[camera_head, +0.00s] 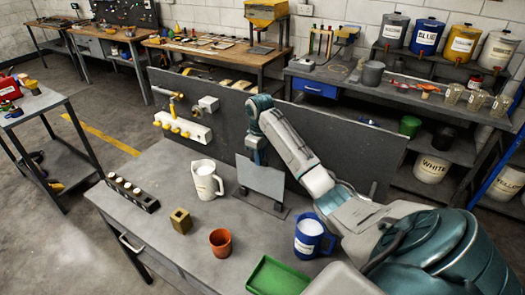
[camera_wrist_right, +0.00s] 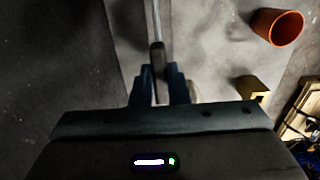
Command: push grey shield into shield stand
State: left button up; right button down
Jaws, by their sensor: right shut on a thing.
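The grey shield (camera_head: 260,180) is a flat upright plate above the grey bench in the head view. My right gripper (camera_head: 257,158) is shut on its top edge from above. In the right wrist view the shield (camera_wrist_right: 153,18) shows nearly edge-on, and my right gripper's blue fingers (camera_wrist_right: 159,88) close around a grip piece on it. A dark flat base that looks like the shield stand (camera_head: 278,210) lies under the shield's lower edge. I cannot tell whether the shield is seated in it. My left gripper is not in view.
A white jug (camera_head: 206,180) stands left of the shield. An orange cup (camera_head: 221,242), a brass block (camera_head: 181,220), a blue mug (camera_head: 309,238) and a green tray (camera_head: 277,277) are nearer the front. A dark upright panel (camera_head: 335,140) stands behind.

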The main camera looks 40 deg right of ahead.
aim_at(261, 169)
jog(key=shift+d+f, duration=0.15)
jog(key=shift+d, duration=0.05)
jog(key=shift+a, duration=0.1)
dwell(0.4)
jog(key=shift+f, duration=2.6)
dwell(2.3)
jog(key=c, duration=1)
grip_release()
jog(key=shift+s, duration=0.1)
jog(key=shift+r, duration=3.5)
